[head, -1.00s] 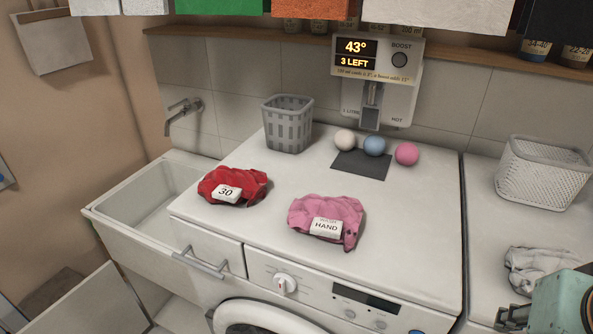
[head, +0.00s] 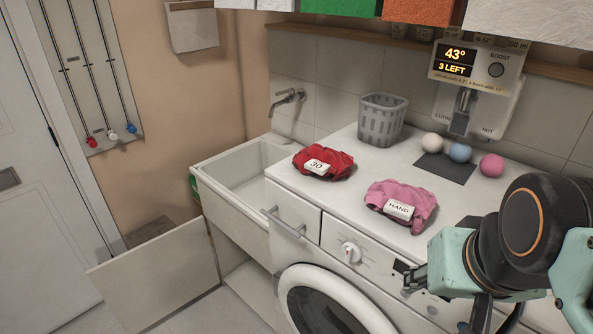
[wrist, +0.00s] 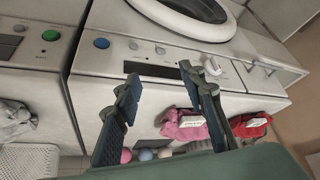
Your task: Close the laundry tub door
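The laundry tub (head: 228,195) is a white basin at the left end of the counter. Its door (head: 155,275) is a pale flat panel that stands open, swung out to the left over the floor, with the space under the basin showing. My gripper (head: 440,305) is at the right, in front of the washing machine and well apart from the door. In the wrist view the two dark fingers of my gripper (wrist: 163,92) are spread with nothing between them. The door cannot be made out in the wrist view.
Red cloth (head: 338,168), pink cloth (head: 418,202) and a grey basket (head: 381,120) are on the counter. Floor shows between the door and machine.

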